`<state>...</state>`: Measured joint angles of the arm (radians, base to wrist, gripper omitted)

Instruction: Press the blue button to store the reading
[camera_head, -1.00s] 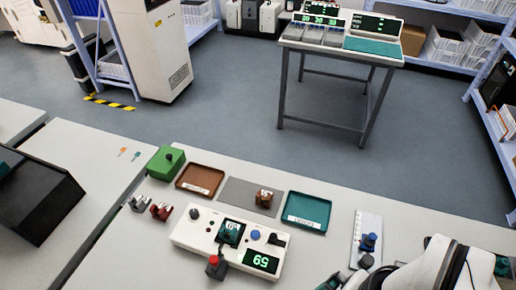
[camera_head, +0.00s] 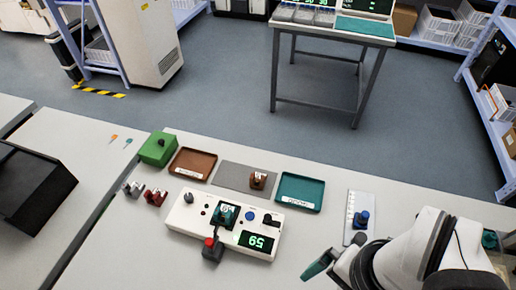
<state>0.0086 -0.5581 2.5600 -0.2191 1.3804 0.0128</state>
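The blue button (camera_head: 250,215) is a round cap on the top face of the white device (camera_head: 183,222), right of a teal block (camera_head: 226,214) seated in the device. A green-digit display (camera_head: 256,241) below the button reads 59, upside down in the picture. A red-topped lever (camera_head: 210,243) stands at the device's front edge. My gripper (camera_head: 318,266) is at the lower right, right of the device and apart from it. One teal finger shows clearly; my arm hides much of the rest, so I cannot tell how wide it is.
Behind the device lie a brown tray (camera_head: 176,172), a grey mat (camera_head: 231,178) with a brown block (camera_head: 258,180), and a teal tray (camera_head: 288,203). A green box (camera_head: 151,149) and small clamps (camera_head: 155,198) are left. A blue-knobbed piece (camera_head: 361,218) stands on a pale plate (camera_head: 349,234) at right.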

